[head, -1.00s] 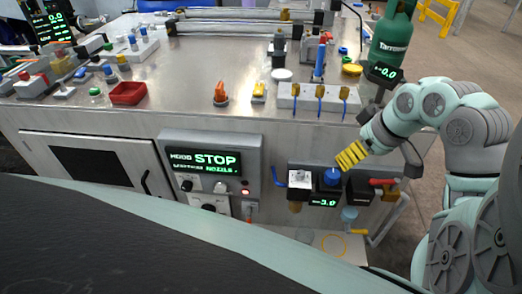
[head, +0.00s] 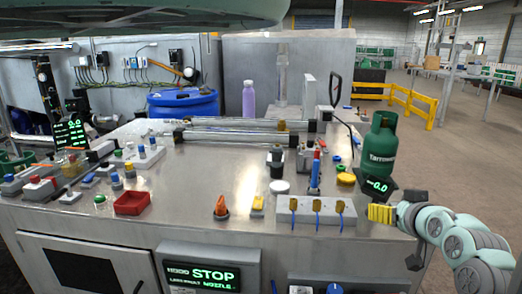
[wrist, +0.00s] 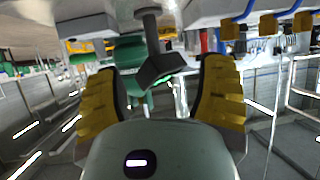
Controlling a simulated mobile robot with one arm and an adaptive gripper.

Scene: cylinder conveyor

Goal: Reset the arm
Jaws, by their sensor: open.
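My gripper (head: 381,213) has yellow ribbed fingers and is at the right front corner of the metal workbench (head: 188,198) in the head view, in front of the green gas bottle (head: 381,150). In the wrist view my gripper (wrist: 160,95) shows its two fingers wide apart. Nothing is held between them. A dark block on a post (wrist: 158,62) shows beyond the fingers, apart from them as far as I can tell.
A scale display (head: 379,185) is close above my gripper. A grey box with yellow switches (head: 317,212) is to its left. A red tray (head: 132,203) and an orange knob (head: 221,207) are on the bench. Open floor lies right, with yellow railings (head: 412,102) behind.

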